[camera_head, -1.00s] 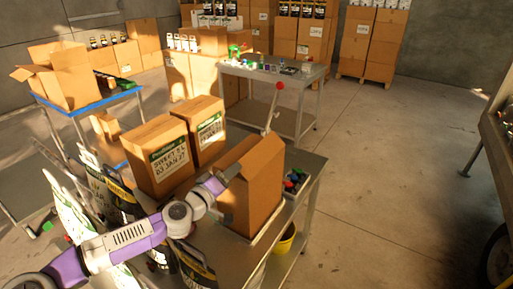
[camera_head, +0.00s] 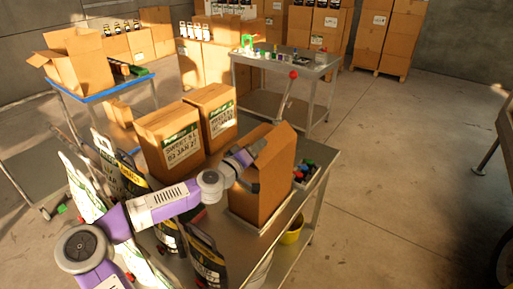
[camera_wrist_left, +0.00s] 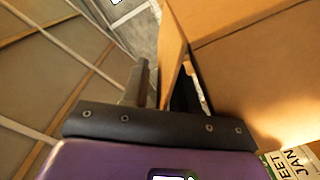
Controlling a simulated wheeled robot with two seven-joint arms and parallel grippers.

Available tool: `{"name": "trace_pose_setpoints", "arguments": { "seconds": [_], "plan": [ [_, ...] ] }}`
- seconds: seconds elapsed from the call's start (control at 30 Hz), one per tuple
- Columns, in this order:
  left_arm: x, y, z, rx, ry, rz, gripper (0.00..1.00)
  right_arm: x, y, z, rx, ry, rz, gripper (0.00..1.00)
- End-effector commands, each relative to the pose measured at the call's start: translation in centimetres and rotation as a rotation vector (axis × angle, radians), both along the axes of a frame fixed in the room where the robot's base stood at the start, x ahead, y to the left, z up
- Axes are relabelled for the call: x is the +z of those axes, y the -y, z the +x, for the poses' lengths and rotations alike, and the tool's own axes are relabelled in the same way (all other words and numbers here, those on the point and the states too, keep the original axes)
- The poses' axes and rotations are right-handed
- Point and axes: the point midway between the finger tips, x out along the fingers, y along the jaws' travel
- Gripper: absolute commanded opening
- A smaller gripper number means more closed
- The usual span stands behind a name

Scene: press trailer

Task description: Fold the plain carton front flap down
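The plain carton (camera_head: 268,185) stands on the metal table, with a brown flap (camera_head: 275,145) sticking up at its top. My left gripper (camera_head: 246,172) is at the carton's upper left side in the head view. In the left wrist view, its two dark fingers (camera_wrist_left: 162,90) stand apart, and a thin brown cardboard edge (camera_wrist_left: 171,62) shows between them. I cannot tell whether the fingers touch that cardboard. My right gripper is in neither view.
Two labelled cartons (camera_head: 170,142) stand left of the plain carton. Dark and white bags (camera_head: 205,255) crowd the front of the table (camera_head: 290,258). A lever with a red knob (camera_head: 293,75) rises behind.

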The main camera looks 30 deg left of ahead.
Motion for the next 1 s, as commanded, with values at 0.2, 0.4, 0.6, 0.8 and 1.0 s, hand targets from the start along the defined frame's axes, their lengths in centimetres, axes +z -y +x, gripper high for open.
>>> {"name": "trace_pose_setpoints", "arguments": {
  "seconds": [0.2,0.4,0.6,0.8,1.0],
  "plan": [
    [0.0,0.0,0.0,0.000,0.000,0.000,0.09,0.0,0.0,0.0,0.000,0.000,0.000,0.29],
    [0.0,0.0,0.0,0.000,0.000,0.000,0.00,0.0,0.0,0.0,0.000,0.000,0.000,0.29],
    [-0.5,-0.3,0.0,0.000,-0.006,-0.079,0.00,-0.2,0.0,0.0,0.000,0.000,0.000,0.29],
    [-1.2,-0.7,0.0,0.000,-0.017,-0.227,0.00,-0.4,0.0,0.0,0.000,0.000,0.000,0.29],
    [-1.2,-0.8,0.0,-0.001,-0.020,-0.250,0.00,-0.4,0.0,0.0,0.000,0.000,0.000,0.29]
  ]
}}
